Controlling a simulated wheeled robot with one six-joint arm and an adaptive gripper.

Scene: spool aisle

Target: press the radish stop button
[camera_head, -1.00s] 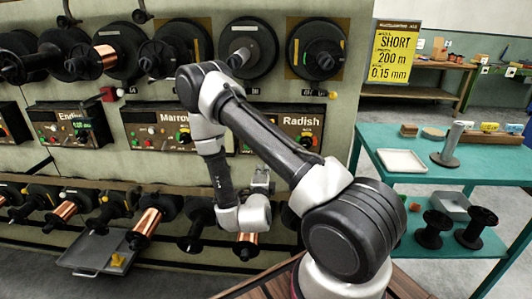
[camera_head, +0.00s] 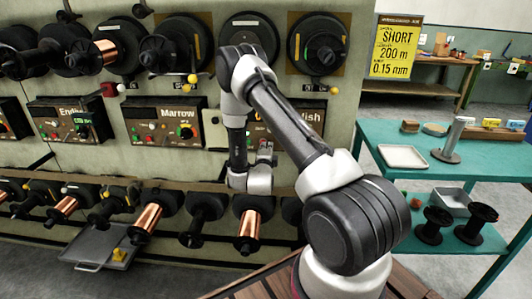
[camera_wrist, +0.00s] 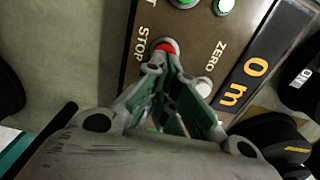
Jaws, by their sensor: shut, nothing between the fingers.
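The Radish panel (camera_head: 308,114) is on the wall in the head view, with much of its face hidden behind my arm. In the wrist view the panel (camera_wrist: 137,75) fills the upper middle. Its red stop button (camera_wrist: 166,45) sits beside the word STOP, its lower part covered by my fingertips. My gripper (camera_wrist: 165,62) is shut and empty, its tips at the red button; I cannot tell whether they touch it. In the head view my gripper (camera_head: 266,150) is in front of the panel's lower left part.
An orange readout (camera_wrist: 247,80) shows 0 m. The Marrow panel (camera_head: 165,122) is to the left. Spools (camera_head: 253,222) stick out below. A teal table (camera_head: 420,180) stands at right.

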